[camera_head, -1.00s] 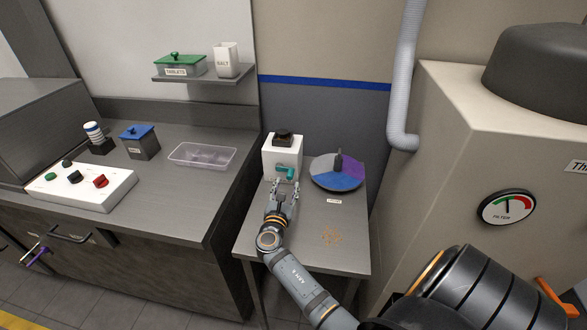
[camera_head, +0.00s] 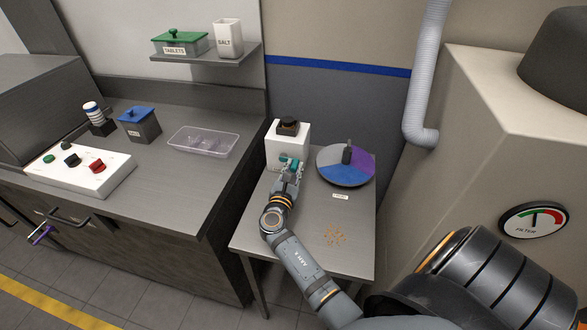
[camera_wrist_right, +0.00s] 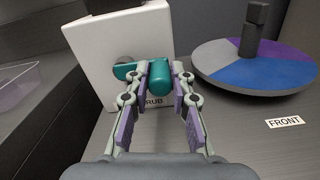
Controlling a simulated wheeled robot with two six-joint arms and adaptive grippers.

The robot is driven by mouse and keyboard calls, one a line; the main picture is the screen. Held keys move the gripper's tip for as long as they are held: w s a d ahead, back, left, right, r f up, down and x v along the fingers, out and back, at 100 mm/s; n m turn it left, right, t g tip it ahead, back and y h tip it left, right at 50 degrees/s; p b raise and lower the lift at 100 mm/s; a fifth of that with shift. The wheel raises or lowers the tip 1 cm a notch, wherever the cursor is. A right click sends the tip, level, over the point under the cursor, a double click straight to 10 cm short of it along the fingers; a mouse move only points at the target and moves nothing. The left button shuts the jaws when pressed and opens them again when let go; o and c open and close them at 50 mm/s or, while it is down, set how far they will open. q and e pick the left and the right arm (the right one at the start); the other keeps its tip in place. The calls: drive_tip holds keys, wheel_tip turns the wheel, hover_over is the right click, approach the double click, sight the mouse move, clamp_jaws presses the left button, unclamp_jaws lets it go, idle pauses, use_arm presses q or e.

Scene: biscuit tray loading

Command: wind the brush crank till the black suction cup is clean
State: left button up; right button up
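A white box (camera_head: 274,151) stands at the back of the small grey table, with a dark brown-black piece (camera_head: 288,127) on top. I cannot tell whether that piece is the suction cup or how clean it is. A teal crank (camera_wrist_right: 159,78) is on the box's front, above a label partly hidden by my fingers; it also shows in the head view (camera_head: 289,163). My right gripper (camera_wrist_right: 161,82) has its fingers closed in on both sides of the crank's handle. The right gripper (camera_head: 289,172) also shows in the head view. My left gripper is not in view.
A round blue, purple and grey turntable (camera_head: 345,176) stands close right of the box, with a dark upright post. A clear tray (camera_head: 203,141) sits on the left counter. A pale machine with a filter gauge (camera_head: 533,220) stands right.

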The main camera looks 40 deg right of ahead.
clamp_jaws()
drive_tip(key=f+m+b, duration=0.1)
drive_tip(key=b, duration=0.1)
drive_tip(key=m+b, duration=0.1)
drive_tip(key=m, duration=0.1)
drive_tip(key=shift+a+f+b, duration=0.1)
drive_tip(key=shift+f+b, duration=0.25)
drive_tip(key=shift+b, duration=0.05)
drive_tip(key=shift+w+f+m+b, duration=0.2)
drive_tip(key=shift+f+m+b, duration=0.15)
drive_tip(key=shift+m+b, duration=0.75)
use_arm(q)
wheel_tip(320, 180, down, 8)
drive_tip(key=b, duration=0.1)
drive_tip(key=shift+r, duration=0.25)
use_arm(e)
drive_tip(key=shift+w+a+f+m, duration=0.1)
drive_tip(key=shift+a+f+m, duration=0.1)
drive_tip(key=shift+m, duration=0.7)
use_arm(q)
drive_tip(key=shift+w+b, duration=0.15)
drive_tip(key=shift+b, duration=0.15)
use_arm(e)
drive_tip(key=shift+r, duration=0.1)
drive_tip(key=o, duration=0.8)
unclamp_jaws()
drive_tip(key=shift+o, duration=0.2)
